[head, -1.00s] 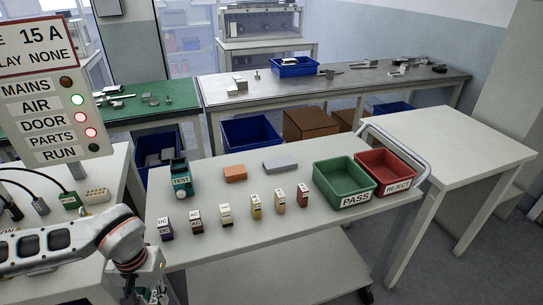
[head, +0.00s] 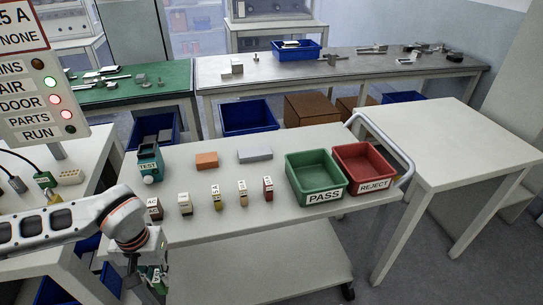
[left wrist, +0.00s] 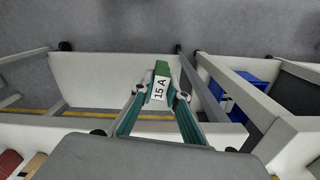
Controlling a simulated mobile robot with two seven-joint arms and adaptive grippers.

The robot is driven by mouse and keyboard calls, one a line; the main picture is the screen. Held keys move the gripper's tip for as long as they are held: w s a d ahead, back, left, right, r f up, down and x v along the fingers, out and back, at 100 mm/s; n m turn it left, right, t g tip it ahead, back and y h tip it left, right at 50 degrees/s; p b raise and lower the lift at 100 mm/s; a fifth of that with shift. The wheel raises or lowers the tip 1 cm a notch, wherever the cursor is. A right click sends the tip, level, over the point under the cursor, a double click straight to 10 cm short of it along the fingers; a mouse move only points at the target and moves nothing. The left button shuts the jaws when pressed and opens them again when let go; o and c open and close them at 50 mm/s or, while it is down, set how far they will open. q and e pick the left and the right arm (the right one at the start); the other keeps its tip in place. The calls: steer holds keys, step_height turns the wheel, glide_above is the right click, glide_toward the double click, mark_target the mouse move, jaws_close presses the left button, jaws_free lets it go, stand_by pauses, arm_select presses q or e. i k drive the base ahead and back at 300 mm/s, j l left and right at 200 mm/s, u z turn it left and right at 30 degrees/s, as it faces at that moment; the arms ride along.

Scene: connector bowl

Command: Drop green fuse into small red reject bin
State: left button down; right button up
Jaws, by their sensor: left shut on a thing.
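The green fuse (left wrist: 161,69), marked 15 A, is shut between the fingertips of my left gripper (left wrist: 160,92) in the left wrist view. In the head view my left gripper (head: 153,282) is at the bottom left, low in front of the white cart, with a bit of green at its tips. The small red bin marked REJECT (head: 376,185) stands at the right end of the cart top, well right of the gripper. Its visible inside looks empty. My right gripper is not in view.
A green PASS bin (head: 324,197) stands left of the red bin, touching or nearly so. Several small labelled blocks (head: 216,197) stand in a row on the cart top (head: 250,222). A teal TEST unit (head: 148,160) is at its left. A grey handle (head: 385,140) rises behind the red bin.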

mark_target(354, 174)
steer(key=l+u, duration=0.4)
steer(key=l, duration=2.7)
steer(key=i, duration=0.05)
